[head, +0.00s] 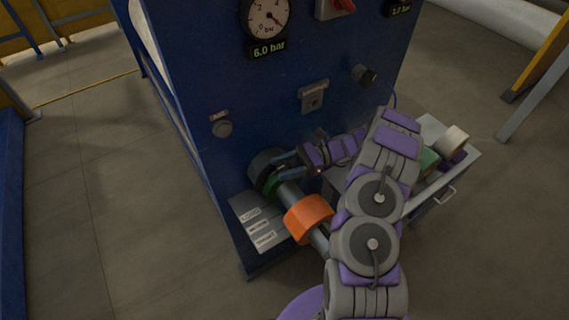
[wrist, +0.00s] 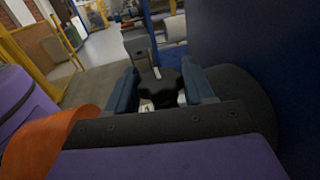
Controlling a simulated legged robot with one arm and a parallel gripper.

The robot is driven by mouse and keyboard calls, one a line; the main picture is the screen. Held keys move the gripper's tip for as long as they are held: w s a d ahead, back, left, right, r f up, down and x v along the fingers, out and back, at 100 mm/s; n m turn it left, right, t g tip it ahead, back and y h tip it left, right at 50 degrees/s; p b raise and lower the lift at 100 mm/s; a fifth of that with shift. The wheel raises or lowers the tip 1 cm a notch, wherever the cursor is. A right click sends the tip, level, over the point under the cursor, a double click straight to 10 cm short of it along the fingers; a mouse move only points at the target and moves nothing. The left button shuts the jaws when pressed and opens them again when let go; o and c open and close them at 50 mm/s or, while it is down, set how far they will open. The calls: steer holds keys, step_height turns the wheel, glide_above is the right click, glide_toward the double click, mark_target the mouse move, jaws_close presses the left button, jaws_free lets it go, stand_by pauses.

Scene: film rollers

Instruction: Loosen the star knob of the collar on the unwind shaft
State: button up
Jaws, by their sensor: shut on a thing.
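The black star knob (wrist: 166,88) is between the two blue fingers of my gripper (wrist: 161,84) in the wrist view. My gripper is shut on it. In the head view my gripper (head: 282,168) reaches in from the right, close to the inner end of the unwind shaft (head: 291,196). The knob is hidden there by the fingers. An orange ring (head: 309,218) sits farther out on the shaft.
The blue machine panel (head: 225,80) rises behind the shaft with a gauge (head: 267,17), knobs and a small bracket (head: 313,97). Grey floor at left is clear.

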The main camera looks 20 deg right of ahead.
steer(key=shift+g, duration=0.4)
steer(key=o, duration=1)
steer(key=shift+c, duration=0.2)
steer(key=shift+d, duration=0.1)
